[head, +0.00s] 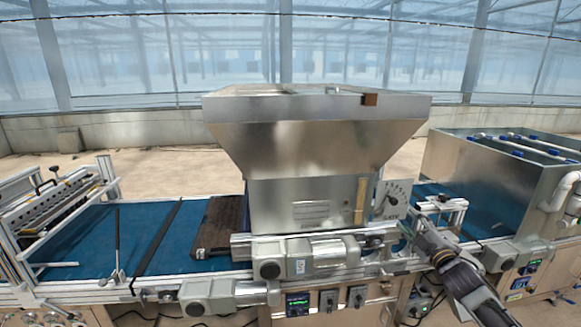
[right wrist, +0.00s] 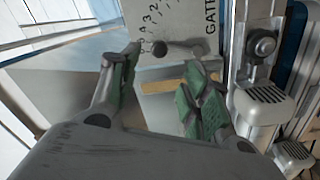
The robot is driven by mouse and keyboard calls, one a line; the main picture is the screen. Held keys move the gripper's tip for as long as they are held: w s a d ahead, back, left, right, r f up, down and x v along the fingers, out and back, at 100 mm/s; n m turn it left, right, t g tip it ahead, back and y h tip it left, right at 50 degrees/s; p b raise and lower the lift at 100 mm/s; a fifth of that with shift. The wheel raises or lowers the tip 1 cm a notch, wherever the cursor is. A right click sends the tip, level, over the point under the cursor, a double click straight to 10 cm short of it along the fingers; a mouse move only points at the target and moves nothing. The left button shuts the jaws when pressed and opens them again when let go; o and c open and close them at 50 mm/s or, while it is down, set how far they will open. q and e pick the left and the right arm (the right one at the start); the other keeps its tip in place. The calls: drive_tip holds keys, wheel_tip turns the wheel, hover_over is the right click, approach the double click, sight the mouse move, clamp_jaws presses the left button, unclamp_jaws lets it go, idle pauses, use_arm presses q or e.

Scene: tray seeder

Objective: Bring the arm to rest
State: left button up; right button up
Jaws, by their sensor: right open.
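My right gripper (head: 408,228) is in front of the hopper's right side, just below the gate dial plate (head: 391,200). In the right wrist view my right gripper (right wrist: 160,80) is open, with its two green-padded fingers apart and nothing between them. The dial plate (right wrist: 190,22) with its numbers, the word GATE and a small lever with a dark knob (right wrist: 160,48) shows just beyond the fingertips. I cannot tell whether a finger touches the lever. My left gripper is not in view.
The steel hopper (head: 310,140) stands over the blue conveyor belt (head: 85,240). A dark tray (head: 220,225) lies on the belt at the hopper's left. Motors (head: 300,257) and aluminium rails line the front edge. A steel tank (head: 500,175) stands at the right.

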drive_tip(key=shift+m, duration=0.4)
